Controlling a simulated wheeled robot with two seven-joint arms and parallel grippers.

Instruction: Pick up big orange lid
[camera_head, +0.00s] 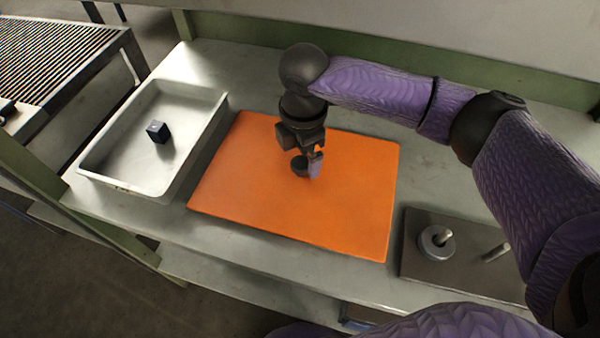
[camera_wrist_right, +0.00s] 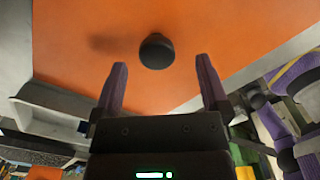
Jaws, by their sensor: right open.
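The big orange lid (camera_head: 255,205) is a wide, flat orange slab lying on the grey bench in the middle of the head view. It also fills much of the right wrist view (camera_wrist_right: 80,60). A dark round knob (camera_wrist_right: 157,50) stands on it in the wrist view. My right gripper (camera_head: 311,173) is over the lid, pointing down near the knob. In the wrist view its two purple fingers are spread with nothing between them, and the knob shows just beyond and between their tips. My left gripper is not in view.
A pale metal tray (camera_head: 100,158) with a small dark cube (camera_head: 157,131) stands left of the lid. A dark plate (camera_head: 420,262) with a metal ring (camera_head: 437,243) and upright pins lies to the right. A green rail (camera_head: 240,25) runs along the back of the bench.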

